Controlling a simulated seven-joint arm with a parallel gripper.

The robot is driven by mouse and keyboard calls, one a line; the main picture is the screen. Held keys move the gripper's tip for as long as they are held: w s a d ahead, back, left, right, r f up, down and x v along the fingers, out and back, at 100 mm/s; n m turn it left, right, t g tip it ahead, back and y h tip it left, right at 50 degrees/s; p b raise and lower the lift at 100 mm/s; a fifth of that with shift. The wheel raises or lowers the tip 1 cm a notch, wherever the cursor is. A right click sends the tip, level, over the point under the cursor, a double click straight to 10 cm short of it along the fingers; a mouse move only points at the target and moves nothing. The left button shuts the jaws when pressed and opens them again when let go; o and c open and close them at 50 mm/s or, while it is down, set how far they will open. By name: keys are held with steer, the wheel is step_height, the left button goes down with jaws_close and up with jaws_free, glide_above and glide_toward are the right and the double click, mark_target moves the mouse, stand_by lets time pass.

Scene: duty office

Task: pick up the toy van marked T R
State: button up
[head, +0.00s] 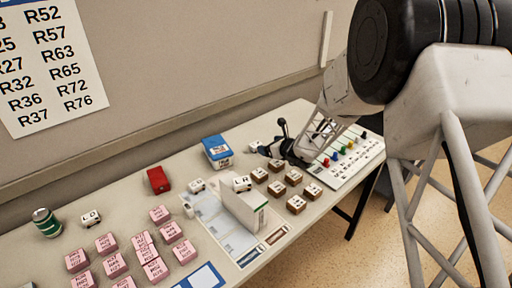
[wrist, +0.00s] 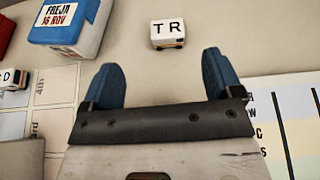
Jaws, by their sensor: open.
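The toy van marked T R (wrist: 167,35) stands on the table in the wrist view, a small white-topped block just beyond and between my open fingertips. My gripper (wrist: 163,60) is open and empty, with blue fingertips on either side of a clear gap. The fingers do not touch the van. In the head view my gripper (head: 284,135) is low over the back of the table, and a small pale van (head: 254,147) shows just left of it, its letters too small to read.
A blue box (head: 217,151) stands left of the van. A board with coloured pegs (head: 342,158) lies to the right. Pink blocks (head: 115,265) fill the left.

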mark_target(255, 143)
steer(key=shift+w+f+m+t, duration=0.35)
steer(key=shift+f+m, duration=0.15)
steer(key=shift+f, duration=0.2)
steer(key=shift+w, duration=0.1)
steer(key=shift+x, duration=3.3)
steer(key=shift+a+f, duration=0.1)
steer(key=shift+f, duration=0.05)
steer(key=shift+x, duration=2.5)
steer(key=c, duration=1)
